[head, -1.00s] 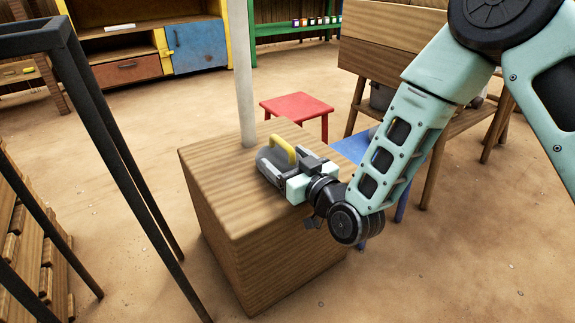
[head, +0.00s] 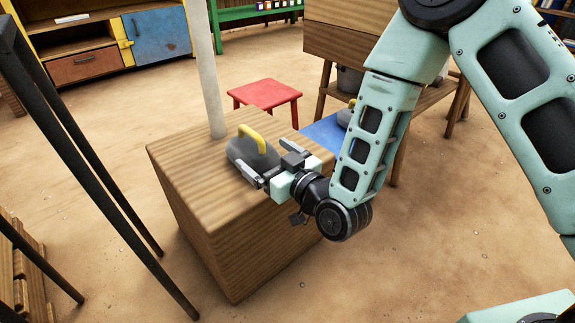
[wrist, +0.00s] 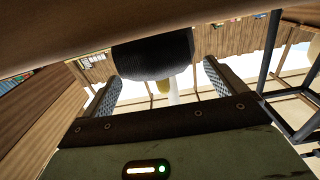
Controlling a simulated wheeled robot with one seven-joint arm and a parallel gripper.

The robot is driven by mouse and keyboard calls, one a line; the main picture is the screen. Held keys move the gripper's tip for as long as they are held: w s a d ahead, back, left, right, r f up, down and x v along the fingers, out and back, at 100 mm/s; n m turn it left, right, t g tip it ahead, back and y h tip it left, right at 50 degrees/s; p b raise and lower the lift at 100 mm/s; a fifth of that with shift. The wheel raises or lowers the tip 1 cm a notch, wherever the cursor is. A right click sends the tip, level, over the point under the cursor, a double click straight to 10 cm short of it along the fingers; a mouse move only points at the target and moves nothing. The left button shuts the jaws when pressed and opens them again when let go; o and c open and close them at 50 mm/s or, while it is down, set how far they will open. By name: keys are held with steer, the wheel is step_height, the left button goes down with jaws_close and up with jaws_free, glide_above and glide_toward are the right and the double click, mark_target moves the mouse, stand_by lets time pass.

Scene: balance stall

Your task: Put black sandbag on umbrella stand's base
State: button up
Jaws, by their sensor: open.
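A dark grey-black sandbag (head: 240,157) with a yellow handle (head: 258,139) sits on top of the wooden block (head: 185,160), just in front of the white pole (head: 208,75), whose foot meets the block's top. My gripper (head: 265,158) is open and low beside the sandbag, its fingers pointing towards it. In the wrist view, which looks upside down, the sandbag (wrist: 153,57) shows ahead of and between my open fingers (wrist: 160,82), with clear space between it and my palm. I cannot tell whether a fingertip touches it.
A similar dark bag (head: 344,118) with a yellow handle is on a blue seat (head: 325,134) behind my arm. A red stool (head: 264,96) stands behind the block. A black metal frame (head: 75,130) stands at the left. Sandy floor right of the block is free.

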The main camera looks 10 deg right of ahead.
steer(key=s+d+r+g+h, duration=0.2)
steer(key=s+d+g+h, duration=0.1)
steer(key=s, duration=0.6)
steer(key=s+d+r+g+h+p, duration=0.1)
steer(key=s+d+r+g+h, duration=0.2)
steer(key=s+d+g, duration=0.2)
steer(key=s+d+r+g+h+p, duration=0.1)
steer(key=s+d+r+g+h, duration=0.2)
steer(key=s+g, duration=0.4)
steer(key=s+d, duration=0.1)
steer(key=s, duration=0.5)
steer(key=shift+n, duration=0.4)
steer(key=shift+s+r, duration=0.1)
step_height(320, 180, up, 52)
steer(key=p, duration=5.2)
